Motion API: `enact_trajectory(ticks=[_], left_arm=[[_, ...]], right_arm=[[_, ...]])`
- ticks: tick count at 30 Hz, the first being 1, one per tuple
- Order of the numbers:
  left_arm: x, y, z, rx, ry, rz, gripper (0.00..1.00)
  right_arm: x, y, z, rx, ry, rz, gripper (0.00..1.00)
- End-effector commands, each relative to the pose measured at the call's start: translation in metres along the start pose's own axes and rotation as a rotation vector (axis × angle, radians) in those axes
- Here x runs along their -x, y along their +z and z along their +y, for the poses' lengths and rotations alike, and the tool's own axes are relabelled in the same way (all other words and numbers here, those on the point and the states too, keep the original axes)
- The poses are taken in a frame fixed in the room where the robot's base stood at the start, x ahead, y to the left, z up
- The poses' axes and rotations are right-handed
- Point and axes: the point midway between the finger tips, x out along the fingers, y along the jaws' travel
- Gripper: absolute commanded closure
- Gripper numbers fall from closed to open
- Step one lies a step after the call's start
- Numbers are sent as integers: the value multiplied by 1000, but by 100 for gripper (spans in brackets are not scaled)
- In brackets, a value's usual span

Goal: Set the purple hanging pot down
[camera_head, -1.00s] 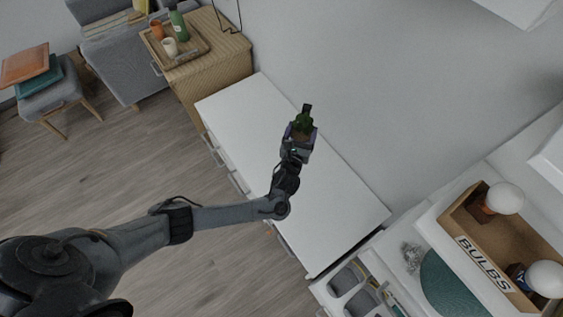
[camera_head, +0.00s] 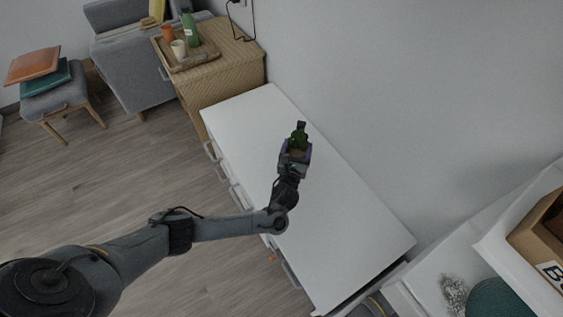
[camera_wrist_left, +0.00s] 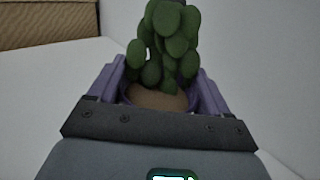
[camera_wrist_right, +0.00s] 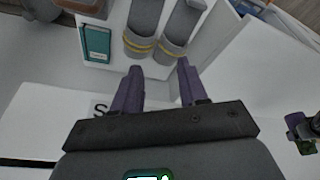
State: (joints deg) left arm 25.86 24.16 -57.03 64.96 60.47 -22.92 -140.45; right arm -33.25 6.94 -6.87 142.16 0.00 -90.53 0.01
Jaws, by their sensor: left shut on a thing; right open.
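The purple hanging pot (camera_head: 299,151) holds a green leafy plant and brown soil. My left gripper (camera_head: 296,157) is shut on it over the white desk top (camera_head: 335,215) in the head view. In the left wrist view, the pot (camera_wrist_left: 157,99) sits upright between the two purple fingers, with the plant rising above it. I cannot tell whether its base touches the desk; its underside is hidden. My right gripper (camera_wrist_right: 158,78) is open and empty in the right wrist view, and is out of the head view.
The desk top around the pot is clear, with a wall behind it. A wicker cabinet with a tray (camera_head: 192,58), bottle and cups stands at the far end. A shelf with a box (camera_head: 540,240) is at right. Slippers and a teal book (camera_wrist_right: 97,43) show in the right wrist view.

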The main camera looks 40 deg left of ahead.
Motion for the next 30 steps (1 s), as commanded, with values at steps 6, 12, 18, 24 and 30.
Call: enact_trajectory(ticks=[6,12,18,24,30], left_arm=[[0,-26,40,0,0,-3,69],[1,-35,57,3,-1,-2,69],[1,-40,60,2,-1,-2,69],[1,-64,60,2,-1,-2,69],[0,-76,60,3,0,-3,69]], right_arm=[[-22,7,-1,0,0,0,57],[-29,9,-1,0,-1,-1,57],[-33,11,-1,0,0,-1,57],[-52,17,-2,0,0,0,57],[-63,20,-2,-1,-1,-2,57]])
